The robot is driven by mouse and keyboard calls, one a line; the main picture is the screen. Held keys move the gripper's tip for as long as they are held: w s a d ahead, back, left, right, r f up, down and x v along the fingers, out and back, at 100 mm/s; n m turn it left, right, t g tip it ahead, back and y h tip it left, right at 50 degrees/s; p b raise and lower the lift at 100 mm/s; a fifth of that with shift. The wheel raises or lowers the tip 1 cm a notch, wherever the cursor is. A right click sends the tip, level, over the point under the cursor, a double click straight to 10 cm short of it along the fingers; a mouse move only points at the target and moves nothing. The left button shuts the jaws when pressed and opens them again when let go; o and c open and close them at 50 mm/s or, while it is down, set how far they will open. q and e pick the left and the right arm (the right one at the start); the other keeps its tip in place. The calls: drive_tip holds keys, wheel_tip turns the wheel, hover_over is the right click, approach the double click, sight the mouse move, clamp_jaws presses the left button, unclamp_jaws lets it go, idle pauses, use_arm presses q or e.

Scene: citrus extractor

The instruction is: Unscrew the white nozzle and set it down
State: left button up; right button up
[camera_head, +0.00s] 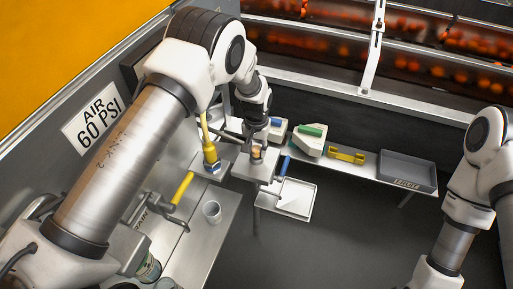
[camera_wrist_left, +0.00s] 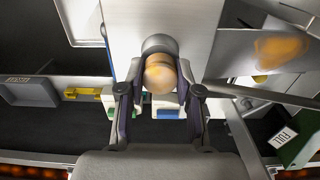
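The nozzle (camera_wrist_left: 160,75) shows in the left wrist view as a rounded cream piece with an orange tint, in front of a grey round collar (camera_wrist_left: 159,44). In the head view the nozzle (camera_head: 257,152) is small and partly hidden under my left wrist. My left gripper (camera_wrist_left: 160,82) has one fingertip close against each side of the nozzle and appears shut on it. The nozzle sits at the collar; whether its thread is engaged cannot be seen. My right arm is at the right edge of the head view, with its gripper out of view.
A yellow-handled tool (camera_head: 209,150) stands just left of my left gripper. A white tray (camera_head: 307,206), yellow bracket (camera_head: 346,155) and grey bin (camera_head: 408,166) are to the right.

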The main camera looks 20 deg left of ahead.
use_arm(q)
drive_tip(key=n, duration=0.5)
drive_tip(key=shift+n, duration=0.3)
drive_tip(key=n, duration=0.6)
drive_tip(key=o, duration=0.6)
drive_tip(key=shift+o, duration=0.2)
